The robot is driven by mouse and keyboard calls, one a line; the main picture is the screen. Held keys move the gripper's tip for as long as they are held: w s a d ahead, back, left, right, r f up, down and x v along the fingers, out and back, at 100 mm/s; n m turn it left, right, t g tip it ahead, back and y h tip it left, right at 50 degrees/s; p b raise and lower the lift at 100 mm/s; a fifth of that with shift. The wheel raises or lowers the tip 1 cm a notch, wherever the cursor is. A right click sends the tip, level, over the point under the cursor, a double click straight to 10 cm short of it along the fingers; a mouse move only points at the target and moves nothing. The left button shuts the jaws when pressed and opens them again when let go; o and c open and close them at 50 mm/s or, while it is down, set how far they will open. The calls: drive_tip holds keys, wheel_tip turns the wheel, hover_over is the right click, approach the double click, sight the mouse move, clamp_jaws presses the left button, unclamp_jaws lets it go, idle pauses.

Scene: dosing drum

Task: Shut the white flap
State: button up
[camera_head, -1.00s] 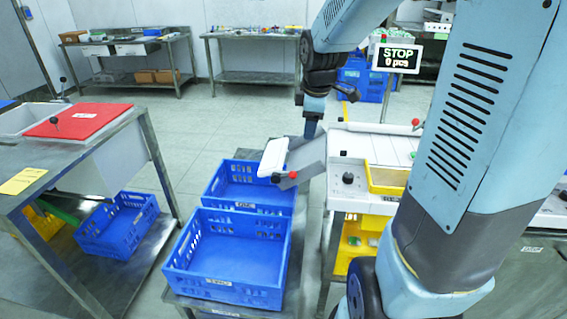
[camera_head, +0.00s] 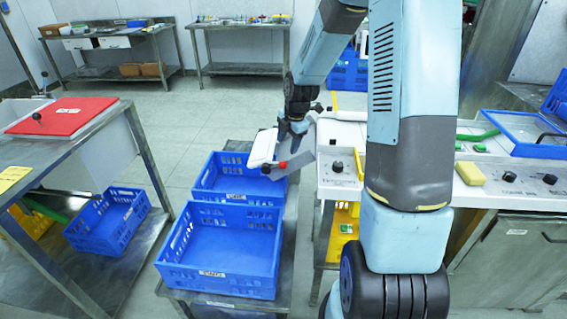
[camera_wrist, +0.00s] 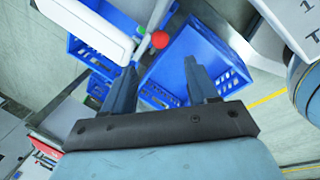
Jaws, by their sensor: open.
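The white flap (camera_head: 262,148) stands tilted at the side of a grey metal chute (camera_head: 299,153), above the far blue crate. A red ball knob (camera_head: 282,164) and a black knob (camera_head: 265,169) sit at the chute's near end. In the wrist view the white flap (camera_wrist: 90,25) is at upper left, with the red knob (camera_wrist: 160,40) to its right on a thin grey rod. My gripper (camera_wrist: 159,66) is open, its two fingers apart and pointing towards the knob, with nothing visible between them. In the head view my gripper (camera_head: 290,132) is just behind the flap and chute; any contact is unclear.
Two blue crates, far (camera_head: 240,200) and near (camera_head: 225,284), stand on a low metal shelf left of the white machine (camera_head: 345,190). A table with a red lid (camera_head: 60,115) stands at left. Clear floor (camera_head: 190,110) lies between. A yellow sponge (camera_head: 469,173) lies on the right counter.

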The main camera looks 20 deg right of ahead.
sight(283, 163)
drive_tip(key=x, duration=1.1)
drive_tip(key=shift+c, duration=0.2)
clamp_jaws()
